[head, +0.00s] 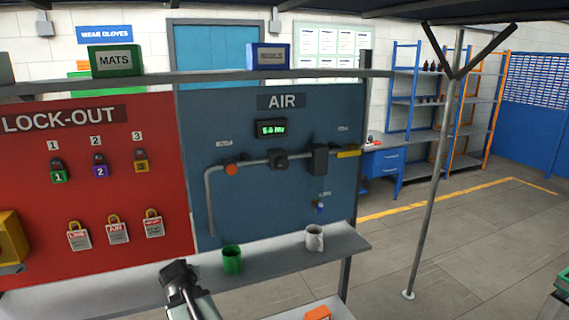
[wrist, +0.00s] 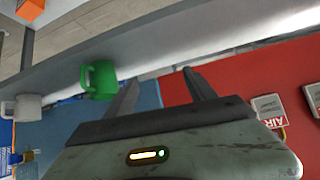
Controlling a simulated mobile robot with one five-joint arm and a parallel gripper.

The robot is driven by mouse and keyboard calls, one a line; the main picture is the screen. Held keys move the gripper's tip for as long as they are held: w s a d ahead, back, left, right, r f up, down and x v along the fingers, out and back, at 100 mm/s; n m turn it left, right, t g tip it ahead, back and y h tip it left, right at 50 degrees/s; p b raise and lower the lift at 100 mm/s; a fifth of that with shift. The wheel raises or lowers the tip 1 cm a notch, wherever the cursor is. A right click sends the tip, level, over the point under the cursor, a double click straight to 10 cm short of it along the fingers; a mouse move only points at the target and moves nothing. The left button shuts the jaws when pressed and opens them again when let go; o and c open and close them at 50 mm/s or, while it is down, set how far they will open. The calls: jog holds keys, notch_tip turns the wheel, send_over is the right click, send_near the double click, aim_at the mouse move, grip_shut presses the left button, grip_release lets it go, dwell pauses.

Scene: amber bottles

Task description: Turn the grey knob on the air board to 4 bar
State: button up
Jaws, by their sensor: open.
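The blue air board (head: 270,200) stands in the middle of the head view. Its small display (head: 270,129) shows green digits, too blurred to read surely. A grey pipe crosses the board with a round dark grey knob (head: 278,159) on it, which seems to be the grey knob. Its pointer or marks are too small to make out. My gripper (head: 179,274) is low in the head view, in front of the shelf, well below and left of the knob. In the wrist view my gripper (wrist: 163,90) has its fingers apart with nothing between them.
A grey shelf (head: 275,254) below the board holds a green mug (head: 232,259) and a white mug (head: 314,238). An orange knob (head: 231,169), dark block (head: 319,159) and yellow handle (head: 348,153) are along the pipe. The red lock-out board (head: 100,185) adjoins left.

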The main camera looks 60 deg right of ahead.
jog(key=s+d+r+m+t+h, duration=0.25)
jog(key=d+r, duration=0.55)
jog(key=d, duration=0.5)
jog(key=t+h+p, duration=0.3)
jog(key=t+h, duration=0.3)
jog(key=t, duration=0.1)
send_near(283, 166)
jog(key=d, duration=0.1)
jog(key=shift+m+g, duration=0.25)
jog(key=shift+m, duration=0.1)
jog(key=p+x, duration=0.1)
jog(key=x, duration=0.3)
jog(key=p+x, duration=0.1)
jog(key=x, duration=0.4)
jog(key=shift+w+a+r+p, duration=0.25)
jog(key=shift+a+p, duration=0.05)
jog(key=shift+p, duration=0.1)
